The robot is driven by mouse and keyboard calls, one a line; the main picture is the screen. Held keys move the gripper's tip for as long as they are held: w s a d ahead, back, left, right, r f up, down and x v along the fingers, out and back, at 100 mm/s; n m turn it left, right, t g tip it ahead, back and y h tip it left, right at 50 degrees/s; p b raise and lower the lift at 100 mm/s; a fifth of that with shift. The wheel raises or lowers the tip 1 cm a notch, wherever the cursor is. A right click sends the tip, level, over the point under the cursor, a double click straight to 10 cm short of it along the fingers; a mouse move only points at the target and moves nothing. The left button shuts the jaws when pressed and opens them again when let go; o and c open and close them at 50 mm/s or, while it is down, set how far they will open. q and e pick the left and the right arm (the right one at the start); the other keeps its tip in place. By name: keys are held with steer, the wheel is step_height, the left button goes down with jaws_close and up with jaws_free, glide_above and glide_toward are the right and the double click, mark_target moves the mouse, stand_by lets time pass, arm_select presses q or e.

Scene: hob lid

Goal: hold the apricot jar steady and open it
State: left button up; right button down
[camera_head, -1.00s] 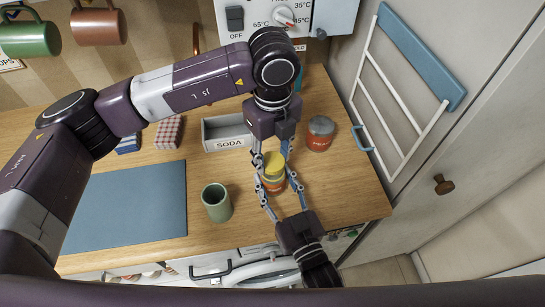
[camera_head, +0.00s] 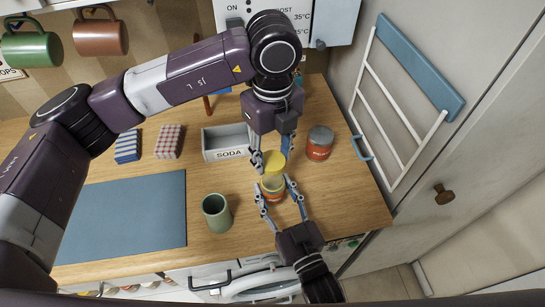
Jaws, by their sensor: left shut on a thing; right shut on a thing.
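The jar (camera_head: 272,194) has an orange-red label and stands on the wooden counter. Its label is too small to read. My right gripper (camera_head: 275,187) reaches up from the front edge, with its fingers shut on the jar's body. My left gripper (camera_head: 270,163) points down from above, with its fingers shut on the yellow lid (camera_head: 273,161). The lid appears to sit above the jar's rim, with the pale jar top showing under it. The fingers partly cover both, so I cannot tell the exact gap.
Another jar (camera_head: 319,144) with a grey lid stands close on the right. A green cup (camera_head: 216,212) stands left of the jar, and a SODA box (camera_head: 229,154) behind it. A blue mat (camera_head: 125,215) lies left. The cabinet side (camera_head: 425,190) bounds the right.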

steer(key=c, duration=0.9)
jaws_free()
